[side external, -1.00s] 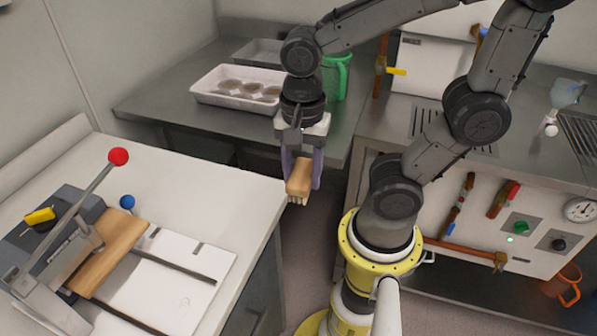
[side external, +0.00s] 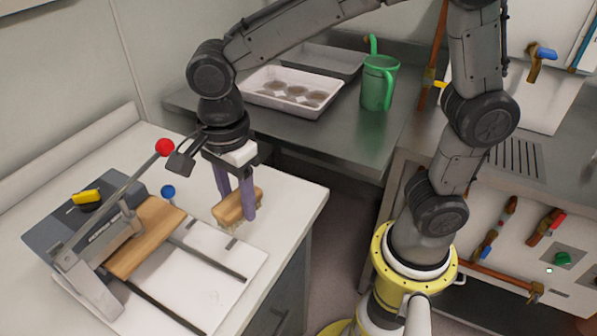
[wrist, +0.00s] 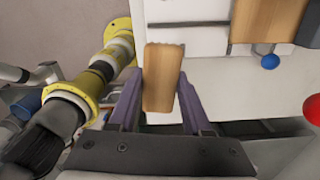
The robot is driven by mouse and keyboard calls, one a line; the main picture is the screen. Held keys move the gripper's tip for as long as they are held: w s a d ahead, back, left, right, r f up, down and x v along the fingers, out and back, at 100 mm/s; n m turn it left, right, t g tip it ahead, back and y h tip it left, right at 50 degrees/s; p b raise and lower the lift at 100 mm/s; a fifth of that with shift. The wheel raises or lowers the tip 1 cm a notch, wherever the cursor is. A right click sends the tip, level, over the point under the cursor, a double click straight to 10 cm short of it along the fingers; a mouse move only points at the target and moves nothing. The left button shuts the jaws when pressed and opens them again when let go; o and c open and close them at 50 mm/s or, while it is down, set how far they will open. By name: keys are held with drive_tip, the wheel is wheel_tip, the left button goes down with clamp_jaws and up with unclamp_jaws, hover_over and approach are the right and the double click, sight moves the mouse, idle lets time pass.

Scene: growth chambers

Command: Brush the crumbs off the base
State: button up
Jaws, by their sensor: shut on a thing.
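My gripper (side external: 234,200) is shut on a wooden brush (side external: 232,206) with pale bristles pointing down. In the side view it is over the right part of the counter, just beyond the white base (side external: 205,290) of the cutting machine. In the wrist view the brush (wrist: 161,78) sits between the purple fingers (wrist: 160,105). The base has dark slots and carries a wooden block (side external: 145,235) at its left. Crumbs cannot be made out clearly on the base. Whether the bristles touch the counter cannot be told.
The machine's lever with a red knob (side external: 165,147) rises left of my gripper. A blue knob (side external: 168,191) stands near the block. A white tray (side external: 290,104) and a green jug (side external: 378,83) stand on the steel bench behind. The counter's right edge is close.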

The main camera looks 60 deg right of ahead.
drive_tip(key=a+f+n, duration=0.1)
drive_tip(key=a+f, duration=0.2)
drive_tip(key=a, duration=0.4)
drive_tip(key=n, duration=0.2)
hover_over(226, 308)
drive_tip(key=shift+f, duration=4.55)
drive_tip(key=shift+w+f, duration=0.4)
drive_tip(key=shift+f, duration=0.15)
drive_tip(key=shift+w+f, duration=0.15)
drive_tip(key=shift+w, duration=2.7)
drive_tip(key=s, duration=0.6)
drive_tip(key=shift+s, duration=0.25)
drive_tip(key=shift+s+r, duration=0.1)
drive_tip(key=shift+r, duration=0.1)
wheel_tip(226, 308, up, 2)
wheel_tip(226, 308, up, 6)
drive_tip(key=shift+f, duration=0.1)
